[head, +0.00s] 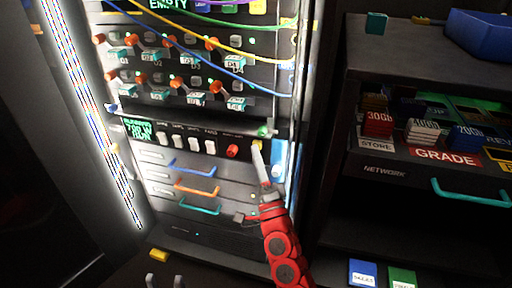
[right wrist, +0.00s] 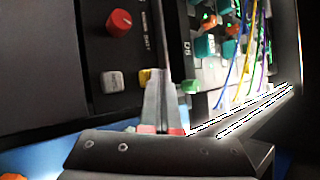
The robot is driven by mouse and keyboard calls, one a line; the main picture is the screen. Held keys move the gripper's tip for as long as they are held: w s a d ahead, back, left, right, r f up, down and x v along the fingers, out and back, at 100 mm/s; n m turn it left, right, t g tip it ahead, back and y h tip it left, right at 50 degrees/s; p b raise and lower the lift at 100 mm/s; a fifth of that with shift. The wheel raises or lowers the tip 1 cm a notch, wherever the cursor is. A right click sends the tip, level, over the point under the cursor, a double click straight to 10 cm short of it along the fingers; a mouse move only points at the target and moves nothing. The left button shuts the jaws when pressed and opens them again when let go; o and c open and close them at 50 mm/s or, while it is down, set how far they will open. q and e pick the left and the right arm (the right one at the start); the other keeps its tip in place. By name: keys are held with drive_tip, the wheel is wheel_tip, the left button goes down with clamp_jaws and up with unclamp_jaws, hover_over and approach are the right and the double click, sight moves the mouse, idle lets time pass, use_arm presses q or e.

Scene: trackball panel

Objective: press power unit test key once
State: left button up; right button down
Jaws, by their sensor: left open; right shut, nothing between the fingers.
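The power unit (head: 185,140) is the dark panel with a green display, several white rocker switches and a red knob (head: 232,151). In the right wrist view, the red knob (right wrist: 120,22) stands near a grey key (right wrist: 112,82) and a yellow key (right wrist: 148,76). The small labels are unreadable, so I cannot tell which key is the test key. My right gripper (head: 257,148) is shut and empty at the panel's right end. In the wrist view its fingertips (right wrist: 162,72) partly cover the yellow key; contact is unclear. My left gripper (head: 165,281) is open at the bottom edge.
Above the power unit is a panel of orange toggles and coloured cables (head: 180,75). Below are drawers with blue, orange and teal handles (head: 197,190). A dark shelf unit (head: 430,80) with coloured blocks stands at right.

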drive_tip(key=shift+s+a, duration=0.2)
drive_tip(key=shift+s, duration=0.55)
drive_tip(key=s, duration=0.1)
drive_tip(key=s+a+p, duration=0.1)
drive_tip(key=s, duration=0.2)
drive_tip(key=shift+s+a+p, duration=0.25)
drive_tip(key=shift+s+p, duration=0.05)
drive_tip(key=shift+s, duration=0.1)
idle(0.5)
